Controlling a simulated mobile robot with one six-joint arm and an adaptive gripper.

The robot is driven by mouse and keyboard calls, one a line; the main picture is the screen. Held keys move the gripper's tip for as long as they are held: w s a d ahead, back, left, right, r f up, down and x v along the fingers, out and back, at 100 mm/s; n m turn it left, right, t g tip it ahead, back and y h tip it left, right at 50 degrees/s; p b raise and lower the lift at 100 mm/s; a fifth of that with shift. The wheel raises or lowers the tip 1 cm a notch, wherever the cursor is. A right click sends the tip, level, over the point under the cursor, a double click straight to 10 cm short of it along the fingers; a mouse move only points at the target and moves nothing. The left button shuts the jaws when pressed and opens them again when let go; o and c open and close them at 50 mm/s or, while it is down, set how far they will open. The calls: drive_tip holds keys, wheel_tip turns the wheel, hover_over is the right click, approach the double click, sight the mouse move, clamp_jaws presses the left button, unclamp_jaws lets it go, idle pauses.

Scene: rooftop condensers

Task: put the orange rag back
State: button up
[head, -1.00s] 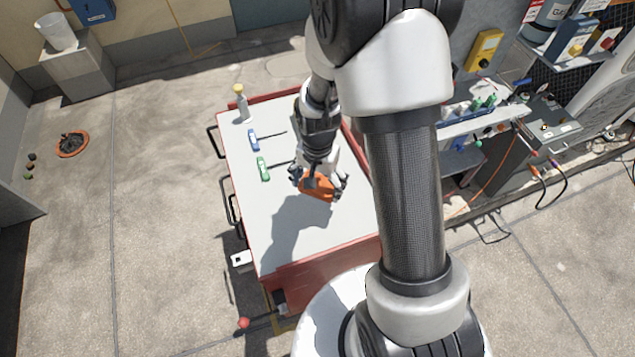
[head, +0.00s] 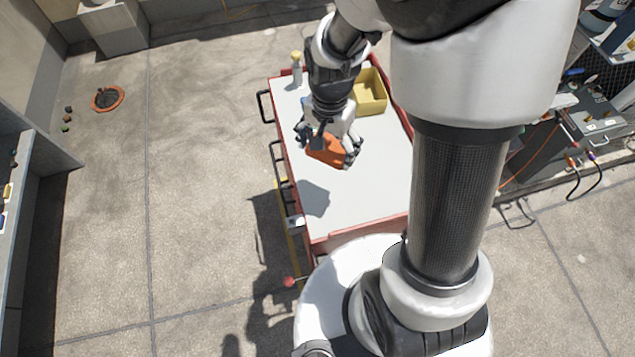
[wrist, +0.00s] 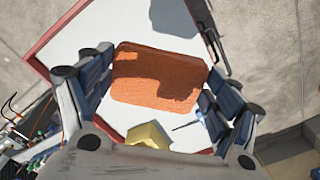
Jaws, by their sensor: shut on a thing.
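The orange rag (head: 326,151) is a folded orange block held between the fingers of my gripper (head: 328,146), above the white top of the red cart (head: 350,205). In the wrist view the rag (wrist: 158,78) fills the gap between both sides of my gripper (wrist: 155,85), which is shut on it. The rag's shadow falls on the cart top apart from it, so it appears raised.
A yellow bin (head: 370,93) stands at the cart's back, and a bottle with a yellow cap (head: 296,70) stands at its back left corner. An orange-rimmed ring (head: 108,98) lies on the floor at left. A shelf (head: 22,190) stands at the left edge. The cart's front top is clear.

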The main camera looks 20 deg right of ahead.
sight(327, 189)
drive_tip(key=f+b, duration=0.2)
drive_tip(key=f, duration=0.7)
drive_tip(key=f+b, duration=0.2)
drive_tip(key=f, duration=0.7)
drive_tip(key=shift+d+f, duration=0.2)
drive_tip(key=shift+f, duration=0.1)
drive_tip(key=shift+b, duration=0.3)
drive_tip(key=shift+f, duration=0.25)
drive_tip(key=o, duration=1)
drive_tip(key=shift+r, duration=0.1)
drive_tip(key=shift+c, duration=0.2)
drive_tip(key=shift+r, duration=0.1)
